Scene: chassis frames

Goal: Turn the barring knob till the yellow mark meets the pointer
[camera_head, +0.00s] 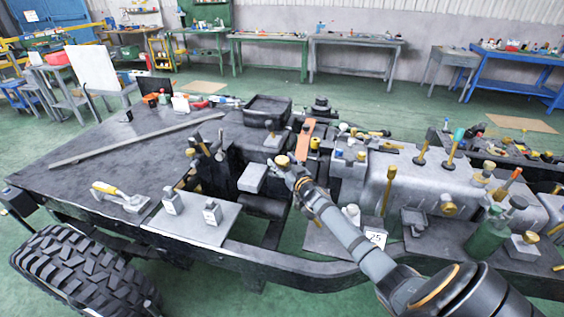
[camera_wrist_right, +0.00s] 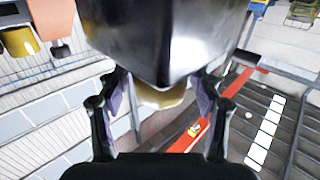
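My right gripper (camera_head: 288,168) reaches in from the lower right to the middle of the chassis. A round brass-coloured knob (camera_head: 282,160) shows at its tip in the head view. In the right wrist view my two fingers (camera_wrist_right: 162,95) stand apart, with a tan, rounded piece (camera_wrist_right: 160,97) between them. It looks like the same knob. A narrow gap shows at its left, and contact is unclear. A dark glossy shape (camera_wrist_right: 165,40) hides its upper part. I cannot make out the yellow mark or the pointer. My left gripper is out of view.
An orange-red bar (camera_head: 306,132) lies just behind the gripper. Upright posts (camera_head: 219,152) stand to its left, and a grey engine block (camera_head: 430,180) with several knobs stands to its right. Workbenches (camera_head: 270,38) line the wall.

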